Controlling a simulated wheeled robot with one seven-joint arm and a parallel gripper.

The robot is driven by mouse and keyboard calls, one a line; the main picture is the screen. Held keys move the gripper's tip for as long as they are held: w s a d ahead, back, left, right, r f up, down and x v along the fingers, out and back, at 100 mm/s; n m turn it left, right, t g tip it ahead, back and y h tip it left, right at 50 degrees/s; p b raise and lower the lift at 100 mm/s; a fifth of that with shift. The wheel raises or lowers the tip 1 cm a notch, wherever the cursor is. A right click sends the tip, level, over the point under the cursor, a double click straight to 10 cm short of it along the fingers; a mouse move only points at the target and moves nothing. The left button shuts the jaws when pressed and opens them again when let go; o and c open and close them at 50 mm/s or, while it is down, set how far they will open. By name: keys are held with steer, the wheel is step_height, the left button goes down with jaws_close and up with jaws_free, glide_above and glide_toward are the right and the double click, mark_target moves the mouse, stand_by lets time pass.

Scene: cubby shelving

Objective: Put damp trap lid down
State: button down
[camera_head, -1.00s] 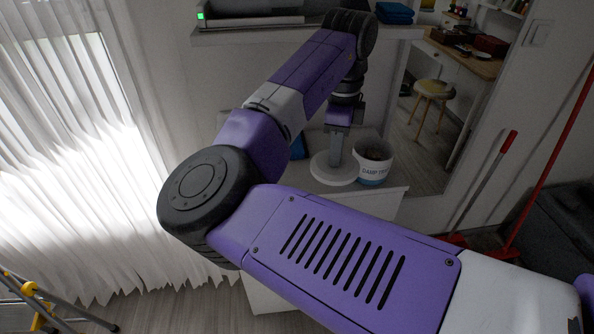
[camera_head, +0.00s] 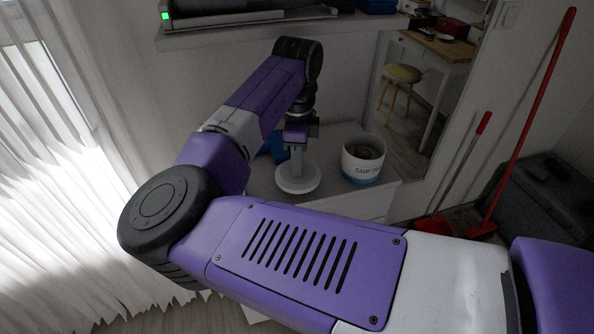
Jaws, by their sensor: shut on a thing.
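The damp trap tub (camera_head: 361,170), white with a blue band at its base and dark lettering, stands open on the white cabinet top. The round white lid (camera_head: 297,182) is to its left, apart from the tub, under my gripper (camera_head: 296,161). My gripper points down and is shut on the lid, gripping it near its middle. The lid looks level and close to the cabinet top; I cannot tell whether it touches the surface. The fingertips are small and partly unclear in this view.
The white cabinet top (camera_head: 334,136) has free room around the lid. A blue item (camera_head: 275,146) lies behind my gripper. A shelf (camera_head: 250,25) hangs above. White curtains (camera_head: 60,200) are at left. A red-handled broom (camera_head: 530,115) and dustpan (camera_head: 460,165) lean at right.

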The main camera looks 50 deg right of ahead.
steer(key=shift+f, duration=1.55)
steer(key=shift+f, duration=0.15)
steer(key=c, duration=1.3)
jaws_free()
step_height(320, 180, up, 12)
steer(key=shift+r, duration=0.15)
